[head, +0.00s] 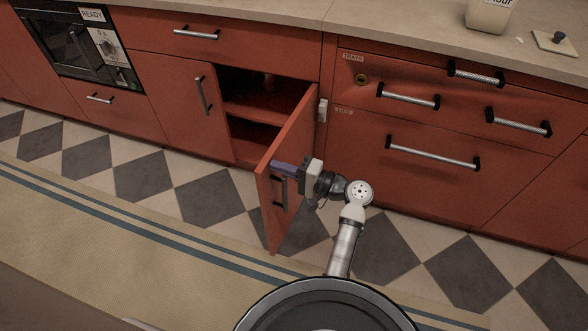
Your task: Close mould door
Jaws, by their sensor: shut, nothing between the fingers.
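A red cabinet door (294,147) stands open in the head view, swung out from the cabinet front on hinges at its right side. A dark upright handle (280,189) is on its outer face near the free edge. My gripper (279,168) is shut and empty, at the outer face of the door by the top of the handle. I cannot tell whether the fingers touch the door. The open cabinet (262,105) shows dark shelves inside, partly hidden by the door.
A closed red door (187,100) with a handle is left of the opening. An oven (80,42) marked READY is at far left. Closed drawers (440,135) are at right. A flour container (489,14) stands on the counter. A beige rug (120,255) lies on the checkered floor.

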